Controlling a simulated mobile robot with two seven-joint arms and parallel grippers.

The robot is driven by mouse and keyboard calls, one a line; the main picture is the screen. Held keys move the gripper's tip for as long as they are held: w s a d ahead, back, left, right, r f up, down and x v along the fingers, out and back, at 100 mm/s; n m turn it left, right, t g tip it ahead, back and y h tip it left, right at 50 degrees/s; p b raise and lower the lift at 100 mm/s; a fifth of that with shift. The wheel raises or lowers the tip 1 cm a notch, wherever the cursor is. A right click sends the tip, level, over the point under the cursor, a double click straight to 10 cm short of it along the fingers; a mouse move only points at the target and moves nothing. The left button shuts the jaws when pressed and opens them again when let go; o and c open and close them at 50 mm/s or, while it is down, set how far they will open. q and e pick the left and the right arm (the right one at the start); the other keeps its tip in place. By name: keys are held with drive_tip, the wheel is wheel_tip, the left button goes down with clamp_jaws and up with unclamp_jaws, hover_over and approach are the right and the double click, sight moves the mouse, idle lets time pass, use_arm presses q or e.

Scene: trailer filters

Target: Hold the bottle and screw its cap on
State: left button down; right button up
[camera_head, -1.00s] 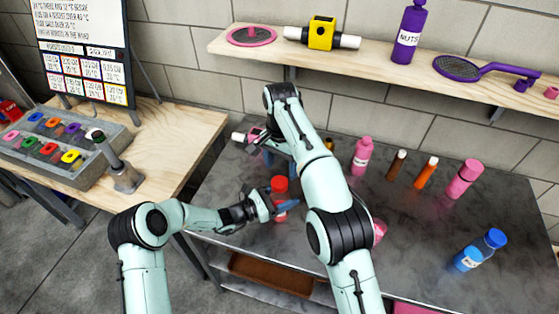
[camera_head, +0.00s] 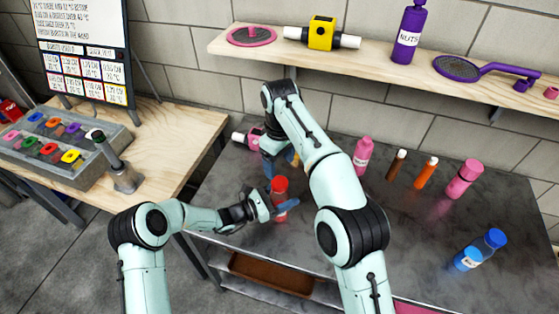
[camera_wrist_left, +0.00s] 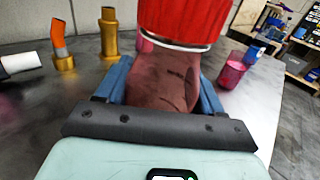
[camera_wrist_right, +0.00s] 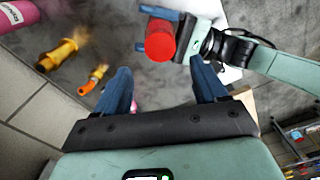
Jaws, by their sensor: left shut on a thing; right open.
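The bottle has a dark red see-through body (camera_wrist_left: 162,82) and stands upright between the blue fingers of my left gripper (camera_head: 284,208), which is shut on it. The bright red cap (camera_head: 279,184) sits on top of the bottle; a thin pale rim shows at its lower edge in the left wrist view (camera_wrist_left: 183,22). I cannot tell how tightly it is seated. My right gripper (camera_head: 281,164) is open and empty, behind and above the bottle. In the right wrist view the round cap top (camera_wrist_right: 160,46) lies beyond the fingertips, not between them.
A wooden shelf (camera_head: 380,57) runs above the back. The table middle right is clear.

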sight(279, 182)
drive_tip(key=shift+f, duration=4.05)
drive_tip(key=c, duration=1.1)
drive_tip(key=shift+m, duration=0.9)
drive_tip(key=o, duration=1.3)
drive_tip(key=shift+c, duration=0.2)
drive_tip(key=shift+r, duration=0.1)
wheel_tip(279, 182, up, 12)
